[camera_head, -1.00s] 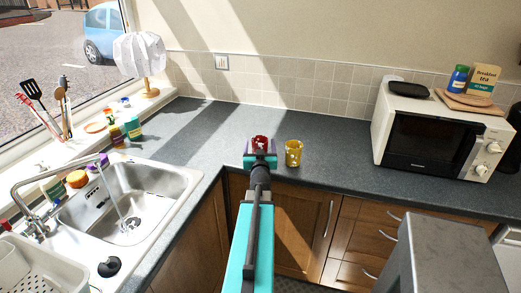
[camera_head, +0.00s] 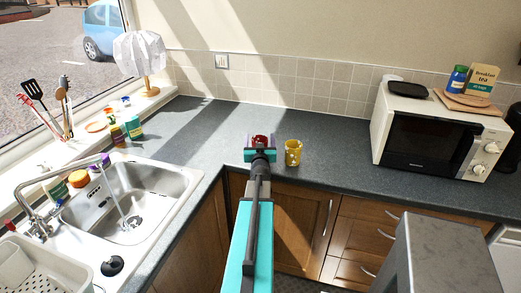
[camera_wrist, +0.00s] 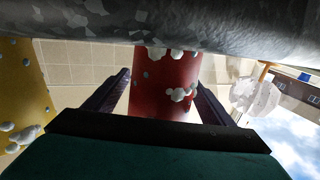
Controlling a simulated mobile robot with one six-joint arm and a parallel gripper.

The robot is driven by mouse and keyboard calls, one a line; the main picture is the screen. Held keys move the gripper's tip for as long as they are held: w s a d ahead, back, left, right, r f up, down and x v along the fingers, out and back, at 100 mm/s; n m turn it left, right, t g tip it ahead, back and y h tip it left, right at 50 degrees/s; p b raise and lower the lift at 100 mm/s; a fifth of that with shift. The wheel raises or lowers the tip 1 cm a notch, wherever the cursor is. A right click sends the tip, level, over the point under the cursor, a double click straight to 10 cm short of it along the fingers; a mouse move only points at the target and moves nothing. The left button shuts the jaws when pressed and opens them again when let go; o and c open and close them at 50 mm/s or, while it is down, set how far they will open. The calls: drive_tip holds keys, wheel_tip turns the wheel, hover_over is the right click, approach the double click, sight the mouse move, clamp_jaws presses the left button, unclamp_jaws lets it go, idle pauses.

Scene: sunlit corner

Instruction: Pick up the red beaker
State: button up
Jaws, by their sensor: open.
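The red beaker (camera_head: 260,139) with pale spots stands on the dark countertop, partly hidden behind my gripper (camera_head: 260,147) in the head view. In the wrist view the red beaker (camera_wrist: 160,100) fills the space between the two dark fingers of my gripper (camera_wrist: 158,98). The fingers are open, one on each side of the beaker. I cannot tell whether either finger touches it. The picture from the wrist appears upside down, with the countertop along its top.
A yellow beaker (camera_head: 293,153) stands close to the right; it also shows at the left of the wrist view (camera_wrist: 22,95). The sink (camera_head: 150,190) is at left, a microwave (camera_head: 435,140) at right. The countertop (camera_head: 330,130) behind the beakers is clear.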

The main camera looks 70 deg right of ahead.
drive_tip(key=c, duration=1.2)
drive_tip(key=shift+o, duration=0.2)
drive_tip(key=shift+r, duration=0.1)
